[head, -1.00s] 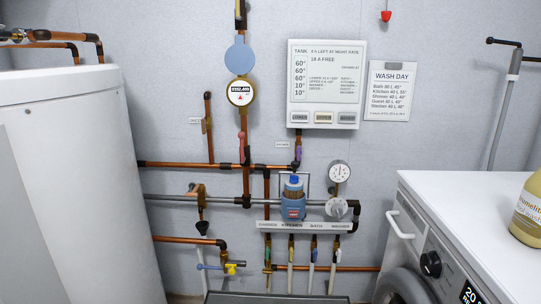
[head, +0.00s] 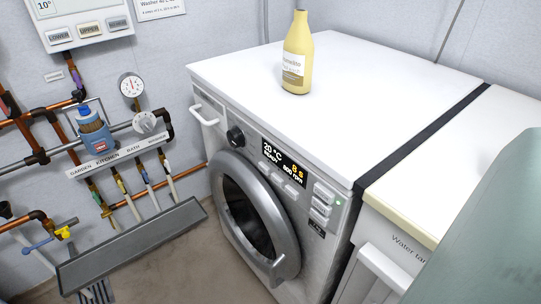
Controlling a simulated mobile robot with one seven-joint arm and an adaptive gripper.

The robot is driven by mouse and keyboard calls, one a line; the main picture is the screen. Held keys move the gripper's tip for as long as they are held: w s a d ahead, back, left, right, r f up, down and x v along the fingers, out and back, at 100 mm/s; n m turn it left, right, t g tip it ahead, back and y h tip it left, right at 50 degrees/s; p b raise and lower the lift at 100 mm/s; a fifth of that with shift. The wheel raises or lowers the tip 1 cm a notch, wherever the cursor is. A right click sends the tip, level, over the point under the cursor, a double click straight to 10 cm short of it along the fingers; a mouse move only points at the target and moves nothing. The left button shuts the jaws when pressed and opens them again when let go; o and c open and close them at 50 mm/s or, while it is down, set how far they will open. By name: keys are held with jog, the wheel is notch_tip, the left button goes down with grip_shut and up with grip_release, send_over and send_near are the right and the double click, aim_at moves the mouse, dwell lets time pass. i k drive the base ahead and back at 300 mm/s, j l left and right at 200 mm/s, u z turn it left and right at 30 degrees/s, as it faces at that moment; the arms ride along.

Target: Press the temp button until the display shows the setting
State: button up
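A white washing machine (head: 290,190) stands in the middle of the head view. Its dark display (head: 284,162) shows "20 °C", a word that looks like "READY", "800 rpm" and a larger orange figure. A row of small buttons (head: 272,181) sits under the display, and a stack of buttons (head: 322,202) is to its right by a small green light. The button labels are too small to read, so I cannot tell which is temp. A black knob (head: 235,137) is left of the display. My gripper is not in view.
A yellow bottle (head: 297,55) stands on the machine's top. The round door (head: 250,215) looks shut. A wall panel (head: 80,20) has LOWER and UPPER buttons. Pipes, a gauge (head: 131,86) and a grey trough (head: 130,240) are at left. A green shape blocks the lower right.

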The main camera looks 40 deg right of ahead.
aim_at(263, 167)
jog(key=z, duration=1.35)
jog(key=k+j+z, duration=0.15)
jog(key=j, duration=0.35)
jog(key=k+j+z, duration=0.1)
jog(key=k+j, duration=0.3)
